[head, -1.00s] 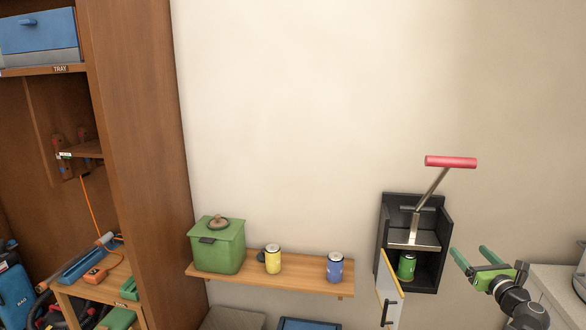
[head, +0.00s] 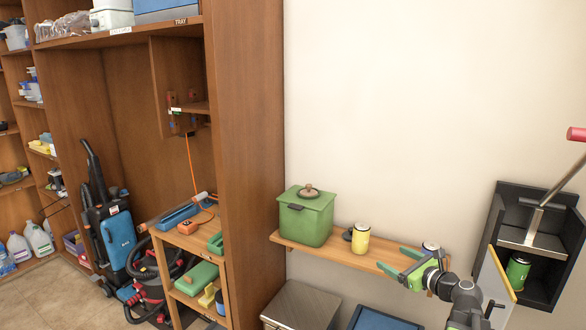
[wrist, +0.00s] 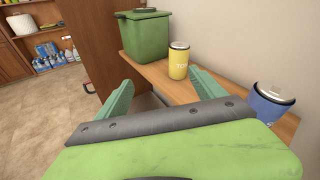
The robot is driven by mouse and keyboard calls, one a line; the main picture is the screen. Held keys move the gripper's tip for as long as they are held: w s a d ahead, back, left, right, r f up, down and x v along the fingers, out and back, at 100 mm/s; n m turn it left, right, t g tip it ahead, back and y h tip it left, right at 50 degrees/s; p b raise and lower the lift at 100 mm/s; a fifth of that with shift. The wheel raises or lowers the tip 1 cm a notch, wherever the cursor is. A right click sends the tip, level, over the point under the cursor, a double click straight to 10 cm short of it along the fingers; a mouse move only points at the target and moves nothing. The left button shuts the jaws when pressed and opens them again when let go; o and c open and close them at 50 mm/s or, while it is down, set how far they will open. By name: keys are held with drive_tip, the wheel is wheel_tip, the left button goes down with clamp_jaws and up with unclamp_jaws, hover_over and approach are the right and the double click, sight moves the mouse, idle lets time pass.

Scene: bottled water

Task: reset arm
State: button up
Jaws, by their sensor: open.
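My gripper (head: 393,265) is open and empty, in front of the right part of the wooden wall shelf. In the wrist view its two green fingers (wrist: 160,92) are spread apart with nothing between them. My arm reaches in from the lower right of the head view and partly hides a blue can (wrist: 270,103), whose top shows behind the gripper. A yellow can (head: 361,239) stands on the shelf to the left of the gripper, apart from it.
The wooden shelf (head: 335,250) also bears a green lidded box (head: 306,217). A black can-crusher unit (head: 537,243) with a red-handled lever hangs at right, a green can (head: 517,271) inside and its door open. A tall wooden cabinet (head: 250,150) stands at left.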

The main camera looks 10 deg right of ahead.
drive_tip(key=s+a+f+n+g+y+b, duration=0.1)
drive_tip(key=a+f+n+g+b, duration=0.15)
drive_tip(key=a+f+n, duration=0.55)
drive_tip(key=a+f+n+g+y+b, duration=0.1)
drive_tip(key=a+f+g+b, duration=0.3)
drive_tip(key=a, duration=0.8)
drive_tip(key=s+a+f+n+g+y+b, duration=0.1)
drive_tip(key=a+f+n+g, duration=0.1)
drive_tip(key=a+f+n, duration=0.6)
drive_tip(key=s+a+f+n+g+h+b, duration=0.2)
drive_tip(key=s+a+f+n+g+h, duration=0.2)
drive_tip(key=s+f+n, duration=0.3)
drive_tip(key=s+d+f+n+g+h, duration=0.2)
drive_tip(key=s+d+n+h, duration=0.25)
drive_tip(key=d, duration=0.35)
wheel_tip(320, 180, up, 15)
drive_tip(key=n+p, duration=0.1)
drive_tip(key=p, duration=1.5)
drive_tip(key=shift+a+y, duration=0.35)
drive_tip(key=shift+a, duration=0.1)
drive_tip(key=shift+n, duration=0.25)
